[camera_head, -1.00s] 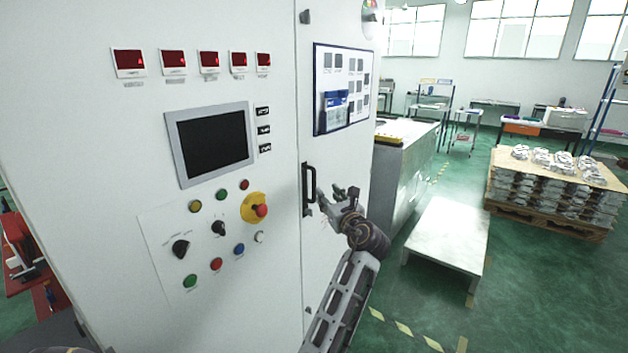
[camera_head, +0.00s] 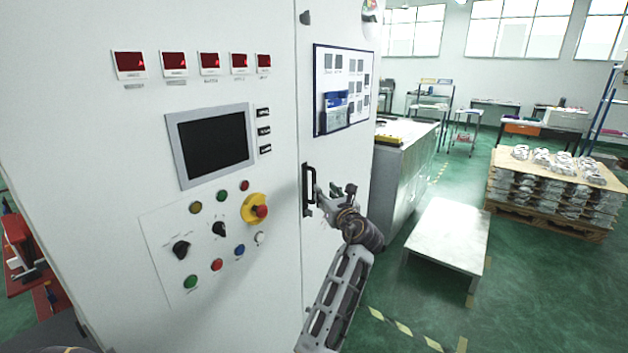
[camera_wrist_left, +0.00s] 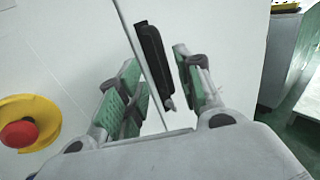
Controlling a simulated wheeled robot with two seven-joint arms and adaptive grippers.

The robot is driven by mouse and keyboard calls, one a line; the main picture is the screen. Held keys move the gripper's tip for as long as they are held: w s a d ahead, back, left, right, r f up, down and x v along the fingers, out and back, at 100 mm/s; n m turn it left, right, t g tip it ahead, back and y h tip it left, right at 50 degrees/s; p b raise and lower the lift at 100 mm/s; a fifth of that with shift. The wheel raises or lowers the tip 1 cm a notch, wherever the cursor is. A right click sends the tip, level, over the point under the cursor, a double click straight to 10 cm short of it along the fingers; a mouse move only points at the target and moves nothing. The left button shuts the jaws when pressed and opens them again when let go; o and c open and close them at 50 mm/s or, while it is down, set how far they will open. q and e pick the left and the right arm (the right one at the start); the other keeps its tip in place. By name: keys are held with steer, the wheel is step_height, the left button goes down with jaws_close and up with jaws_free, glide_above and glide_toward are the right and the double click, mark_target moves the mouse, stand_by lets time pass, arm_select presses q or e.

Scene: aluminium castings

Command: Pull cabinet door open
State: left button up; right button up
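The white cabinet door (camera_head: 338,165) is the right panel of the cabinet front and is closed against the left panel. A black vertical handle (camera_head: 309,189) sits near its left edge, beside the seam. My left gripper (camera_head: 325,196) is at the handle in the head view. In the left wrist view its two green-padded fingers (camera_wrist_left: 158,80) are spread open, one on each side of the handle (camera_wrist_left: 153,55). Gaps show between the fingers and the handle, so it is not clamped. My right gripper is not in view.
The left cabinet panel (camera_head: 150,110) carries a screen (camera_head: 214,145), several buttons and a red knob on a yellow ring (camera_head: 258,210). A grey machine (camera_head: 405,170) and a low white table (camera_head: 447,233) stand right of the cabinet. Green floor (camera_head: 540,290) is clear at the lower right.

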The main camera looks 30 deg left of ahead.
mark_target(315, 180)
arm_select(q)
steer(key=p+x, duration=0.1)
steer(key=x, duration=1)
steer(key=shift+w+a+p, duration=0.1)
steer(key=shift+w+p, duration=0.05)
steer(key=shift+p, duration=0.15)
steer(key=shift+c, duration=0.2)
jaws_close()
